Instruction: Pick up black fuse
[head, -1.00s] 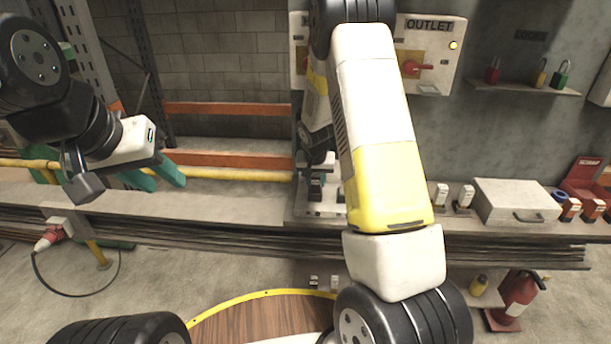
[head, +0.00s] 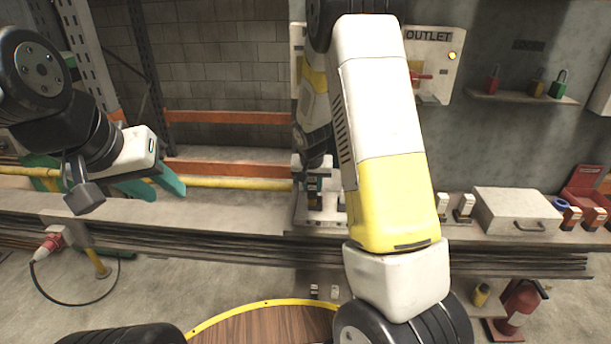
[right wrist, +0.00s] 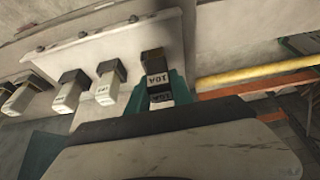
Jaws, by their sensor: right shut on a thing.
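A second label shows lower between the fingers. The fuse is by the end of a pale fuse panel (right wrist: 98,33); I cannot tell whether it is clear of it. In the head view dark pieces with white labels (head: 313,197) show there, and my right arm covers part of the area. My left gripper (head: 155,187) is open and empty, its teal fingers apart over the bench at the left.
Several pale fuses with dark ends (right wrist: 72,85) line the panel beside the held one. A yellow pipe (right wrist: 250,75) runs close by. On the bench stand a grey case (head: 515,212) and a red box (head: 588,187). The outlet box (head: 432,65) hangs above.

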